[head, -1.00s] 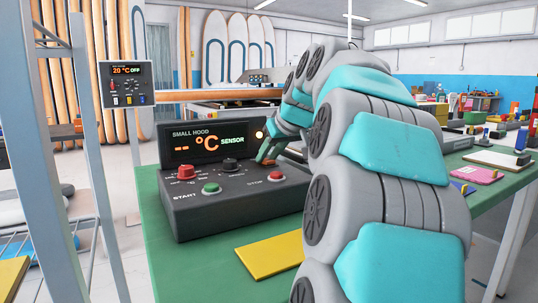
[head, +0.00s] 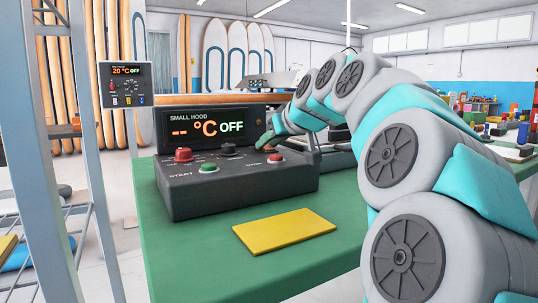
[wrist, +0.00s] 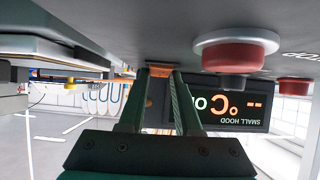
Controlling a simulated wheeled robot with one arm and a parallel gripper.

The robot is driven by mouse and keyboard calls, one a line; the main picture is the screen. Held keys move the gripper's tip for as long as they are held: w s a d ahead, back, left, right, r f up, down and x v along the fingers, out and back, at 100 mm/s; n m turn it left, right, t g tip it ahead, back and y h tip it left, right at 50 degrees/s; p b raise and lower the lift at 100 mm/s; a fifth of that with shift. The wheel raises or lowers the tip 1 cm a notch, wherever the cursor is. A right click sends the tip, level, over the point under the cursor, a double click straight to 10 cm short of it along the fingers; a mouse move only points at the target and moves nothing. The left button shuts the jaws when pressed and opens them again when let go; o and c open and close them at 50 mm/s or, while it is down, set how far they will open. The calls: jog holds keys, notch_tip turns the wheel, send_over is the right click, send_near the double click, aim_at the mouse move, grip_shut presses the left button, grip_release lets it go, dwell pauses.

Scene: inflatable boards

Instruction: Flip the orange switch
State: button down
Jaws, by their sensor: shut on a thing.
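The orange switch (wrist: 160,70) shows in the wrist view between my fingertips, on the dark control box. My gripper (wrist: 160,78) is shut on it, with a finger on each side. In the head view my gripper (head: 270,138) is at the right end of the box's display and hides the switch. The dark grey control box (head: 240,182), labelled SMALL HOOD, stands on the green table. Its display (head: 205,128) reads dashes, °C and OFF.
The box top carries a red knob (head: 183,154), a black knob (head: 228,149), a green START button (head: 208,168) and a red STOP button (head: 275,158). A yellow board (head: 284,230) lies on the green table (head: 180,255). A grey post (head: 52,150) stands at left.

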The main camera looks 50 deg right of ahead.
dwell(0.3)
jog(key=c, duration=0.6)
grip_release()
jog(key=v, duration=0.7)
jog(key=shift+s, duration=0.1)
jog(key=shift+s+r, duration=0.1)
jog(key=shift+s, duration=0.25)
jog(key=shift+a, duration=0.1)
